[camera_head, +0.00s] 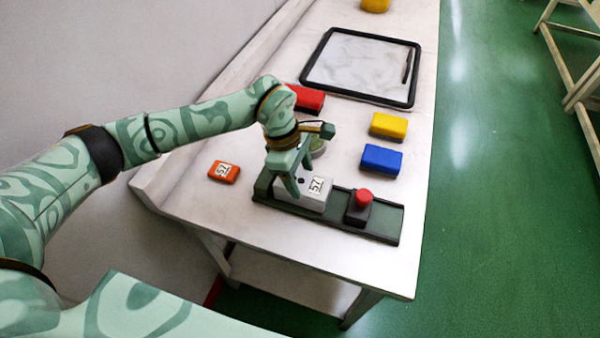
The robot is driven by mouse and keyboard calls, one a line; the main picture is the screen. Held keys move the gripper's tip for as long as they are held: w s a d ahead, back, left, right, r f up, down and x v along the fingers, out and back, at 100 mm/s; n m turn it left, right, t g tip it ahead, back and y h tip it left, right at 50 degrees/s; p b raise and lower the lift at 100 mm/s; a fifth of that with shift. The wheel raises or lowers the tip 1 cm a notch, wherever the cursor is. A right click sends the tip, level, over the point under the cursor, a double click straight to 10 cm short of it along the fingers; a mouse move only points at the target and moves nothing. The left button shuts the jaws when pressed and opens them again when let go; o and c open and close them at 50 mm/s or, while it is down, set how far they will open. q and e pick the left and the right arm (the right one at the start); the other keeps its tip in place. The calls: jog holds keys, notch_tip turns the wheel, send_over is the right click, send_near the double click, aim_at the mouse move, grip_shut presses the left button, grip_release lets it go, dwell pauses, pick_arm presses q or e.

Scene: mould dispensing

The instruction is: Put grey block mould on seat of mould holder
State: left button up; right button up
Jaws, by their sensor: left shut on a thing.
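The grey block mould (313,198), with a white label marked 57, is at the left part of the dark green mould holder (386,218). My left gripper (292,186) reaches down over the holder and is shut on the grey block mould. The mould looks to be at or just above the seat; I cannot tell if it touches. The seat beneath it is hidden. The holder also carries a dark block with a red knob (363,198) at its right. My right gripper is not in view.
An orange block (224,172) lies left of the holder. Behind are a red block (306,98), a yellow block (389,126), a blue block (382,160) and a black-framed tray (412,97). The table's front right is clear.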

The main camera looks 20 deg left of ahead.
pick_arm(q)
jog(key=o, duration=1.6)
jog(key=shift+f, duration=0.1)
jog(key=shift+c, duration=0.2)
jog(key=p+v, duration=0.1)
jog(key=v, duration=1.1)
